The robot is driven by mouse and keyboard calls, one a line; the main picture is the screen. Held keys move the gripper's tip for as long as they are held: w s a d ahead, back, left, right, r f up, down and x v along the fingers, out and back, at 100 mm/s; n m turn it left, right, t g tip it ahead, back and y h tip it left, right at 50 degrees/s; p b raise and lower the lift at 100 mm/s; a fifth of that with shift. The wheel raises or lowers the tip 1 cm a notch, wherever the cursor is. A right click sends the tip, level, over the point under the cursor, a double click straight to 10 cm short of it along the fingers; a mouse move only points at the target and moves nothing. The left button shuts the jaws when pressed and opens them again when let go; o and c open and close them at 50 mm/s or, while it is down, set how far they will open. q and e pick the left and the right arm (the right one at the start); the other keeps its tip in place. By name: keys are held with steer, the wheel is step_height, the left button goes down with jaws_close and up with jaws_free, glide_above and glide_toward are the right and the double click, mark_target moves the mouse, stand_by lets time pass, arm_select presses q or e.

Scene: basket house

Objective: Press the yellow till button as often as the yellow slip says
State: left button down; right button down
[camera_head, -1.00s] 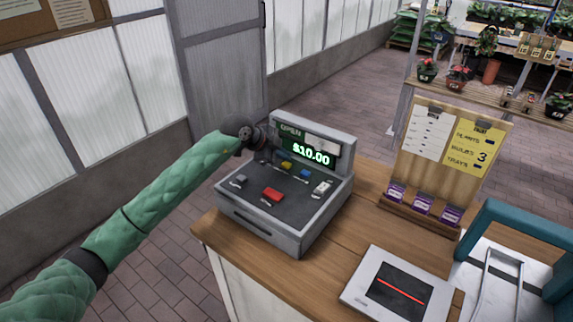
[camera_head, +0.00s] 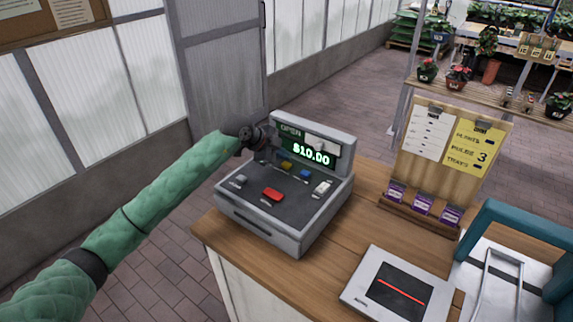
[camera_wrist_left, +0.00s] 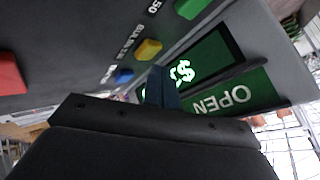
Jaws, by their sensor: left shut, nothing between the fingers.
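The grey till (camera_head: 265,225) stands on the wooden counter, its display reading OPEN and $10.00. Its yellow button (camera_head: 287,165) sits in the back row, beside the blue button (camera_head: 305,173). My left gripper (camera_head: 262,140) is at the till's back left corner, shut and empty. In the left wrist view its fingertips (camera_wrist_left: 161,88) overlap the display, beside the yellow button (camera_wrist_left: 149,49); I see no contact. My right gripper is out of view.
A red button (camera_head: 272,194), a grey one (camera_head: 240,180) and a white one (camera_head: 322,187) are also on the till. A flat scanner (camera_head: 357,293) lies at the front of the counter (camera_head: 345,245). Purple packets (camera_head: 422,205) stand below the board. A teal-handled basket (camera_head: 525,225) is at right.

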arm_select(q)
steer(key=shift+f, duration=0.15)
stand_by(0.4)
steer(key=shift+f, duration=0.25)
